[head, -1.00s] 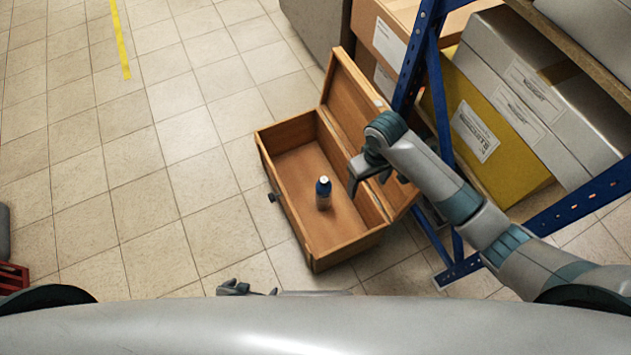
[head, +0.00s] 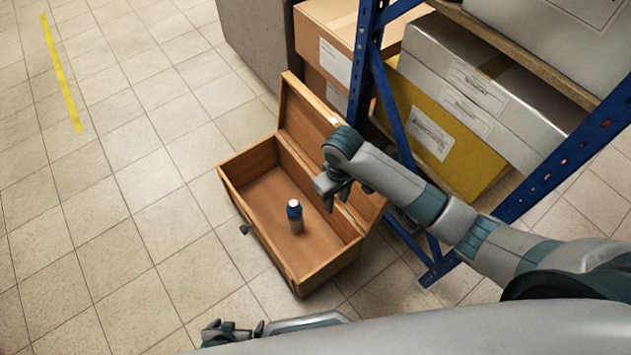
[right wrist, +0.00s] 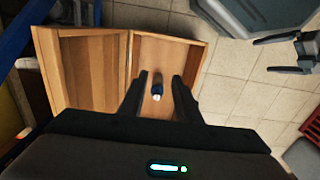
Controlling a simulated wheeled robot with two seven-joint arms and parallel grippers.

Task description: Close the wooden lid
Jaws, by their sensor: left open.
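The wooden box (head: 307,282) stands on the tiled floor with its wooden lid (head: 300,108) open, tilted up and back on the shelf side. In the right wrist view the lid (right wrist: 92,70) shows at left. A small bottle (head: 296,217) with a dark blue body and white top stands inside the box. My right gripper (head: 332,188) hangs above the box's lid side, partly covering the lid. In the right wrist view its fingers (right wrist: 161,85) are apart with nothing between them; the bottle shows beyond. My left gripper (head: 238,332) is open and empty, low in front of the box.
A blue metal rack (head: 364,75) stands close behind the lid, with a yellow box (head: 432,130), grey boxes (head: 470,75) and cardboard boxes (head: 330,45). A dark latch (head: 244,229) sticks out of the wooden box's front. Floor to the left is clear.

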